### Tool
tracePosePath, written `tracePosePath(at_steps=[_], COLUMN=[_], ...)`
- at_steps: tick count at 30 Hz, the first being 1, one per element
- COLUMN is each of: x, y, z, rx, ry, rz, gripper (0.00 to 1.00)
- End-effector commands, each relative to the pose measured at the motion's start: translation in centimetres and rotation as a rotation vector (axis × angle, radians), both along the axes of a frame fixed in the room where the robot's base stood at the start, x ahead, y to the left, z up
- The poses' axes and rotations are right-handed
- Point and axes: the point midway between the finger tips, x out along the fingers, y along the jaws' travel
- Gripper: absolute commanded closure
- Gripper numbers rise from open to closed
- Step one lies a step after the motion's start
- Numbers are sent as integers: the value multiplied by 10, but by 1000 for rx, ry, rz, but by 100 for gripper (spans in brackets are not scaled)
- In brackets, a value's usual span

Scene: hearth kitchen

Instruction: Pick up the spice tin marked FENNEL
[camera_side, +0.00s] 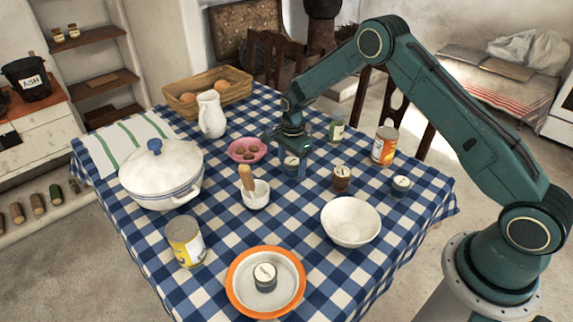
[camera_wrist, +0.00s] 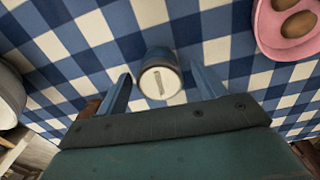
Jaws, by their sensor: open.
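Several small lidded tins stand on the checked cloth, and I cannot read a name on any of them. One dark blue tin with a pale marked lid (camera_side: 291,165) stands upright right under my gripper (camera_side: 292,153). In the wrist view this tin (camera_wrist: 159,80) stands between the two open fingers, with cloth visible on both sides of it. My gripper is open and points down; how far the fingertips reach down its sides is unclear. A brown tin (camera_side: 341,180) and another blue tin (camera_side: 401,187) stand to the right. One more tin (camera_side: 265,278) stands in an orange-rimmed plate (camera_side: 236,299).
A pink bowl (camera_side: 235,155) sits just left of my gripper. A pestle and mortar (camera_side: 256,199), white bowl (camera_side: 351,229), green jar (camera_side: 337,129), orange can (camera_side: 385,146) and white jug (camera_side: 211,116) stand around. A lidded pot (camera_side: 162,181) and yellow can (camera_side: 185,244) are further left.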

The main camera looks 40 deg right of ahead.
Motion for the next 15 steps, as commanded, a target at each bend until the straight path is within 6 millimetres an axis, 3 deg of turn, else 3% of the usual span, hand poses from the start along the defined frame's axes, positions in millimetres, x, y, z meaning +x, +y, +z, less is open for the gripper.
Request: tracePosePath(at_steps=[8, 15], x=[0, 0], y=[0, 0], z=[0, 0], rx=[0, 0], ry=[0, 0], rz=[0, 0], gripper=[31, 74])
